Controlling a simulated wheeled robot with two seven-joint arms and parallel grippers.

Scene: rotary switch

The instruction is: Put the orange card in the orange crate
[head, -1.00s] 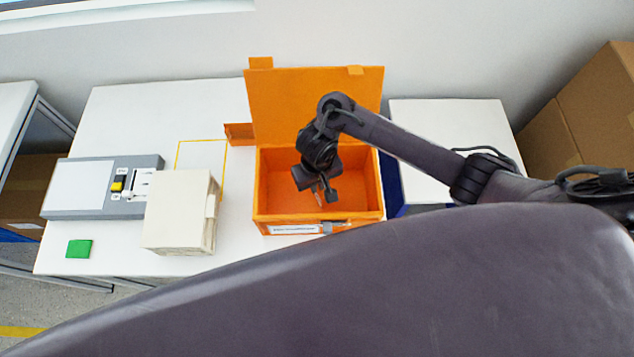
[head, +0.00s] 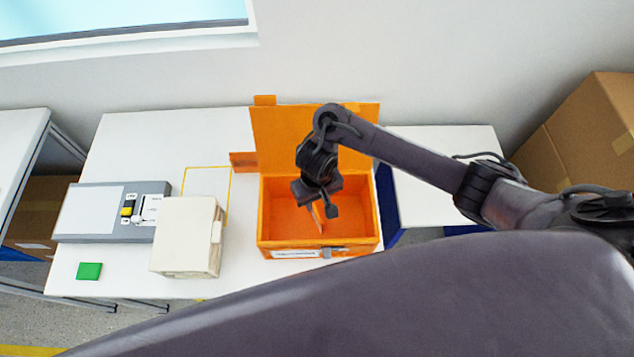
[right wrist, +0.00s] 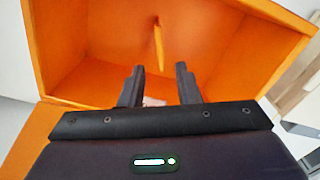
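The orange crate (head: 268,225) stands on the white table with its lid (head: 280,135) open at the back. My right gripper (head: 318,206) hangs over the inside of the crate. In the right wrist view its two fingers (right wrist: 160,78) are apart. The orange card (right wrist: 158,48) appears there nearly edge-on, beyond the fingertips and inside the crate walls, with a gap to each finger. In the head view the card (head: 317,218) is a thin upright strip just below the gripper. I cannot tell whether it touches the crate floor. My left gripper is not in view.
A cream box (head: 185,238) and a grey switch panel (head: 108,210) with a yellow-black knob are left of the crate. A green card (head: 89,271) lies at the front left. A yellow outline (head: 207,168) marks the table. Cardboard boxes (head: 580,130) stand at right.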

